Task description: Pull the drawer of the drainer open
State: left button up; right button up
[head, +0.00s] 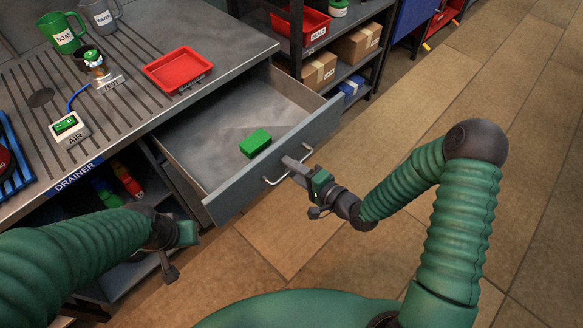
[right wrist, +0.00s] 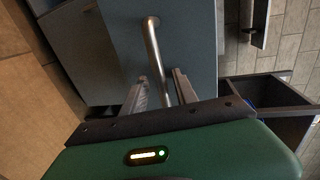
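The drainer (head: 225,40) is a grey metal counter with a grooved top and a blue "DRAINER" label. Its grey drawer (head: 205,150) stands pulled well out, with a green block (head: 255,142) lying inside. A metal bar handle (head: 272,181) is on the drawer's front. My right gripper (head: 298,166) is at this handle. In the right wrist view the handle bar (right wrist: 152,45) runs between the two fingers (right wrist: 161,92), which stand apart with gaps beside the bar. My left gripper (head: 178,240) is at lower left, away from the drawer front; its fingers do not show clearly.
On the counter are a red tray (head: 178,70), a green mug (head: 60,33), a grey mug (head: 100,15) and an "AIR" box (head: 69,129). A shelf with cardboard boxes (head: 355,43) stands behind the drawer. The tiled floor (head: 400,120) to the right is clear.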

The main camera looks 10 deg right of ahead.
jog(key=shift+s+r, duration=0.1)
jog(key=shift+r, duration=0.05)
jog(key=shift+s+d, duration=0.2)
jog(key=shift+s, duration=0.05)
jog(key=p+v, duration=0.3)
jog(key=v, duration=1.3)
jog(key=shift+d+p, duration=0.1)
jog(key=shift+p, duration=0.2)
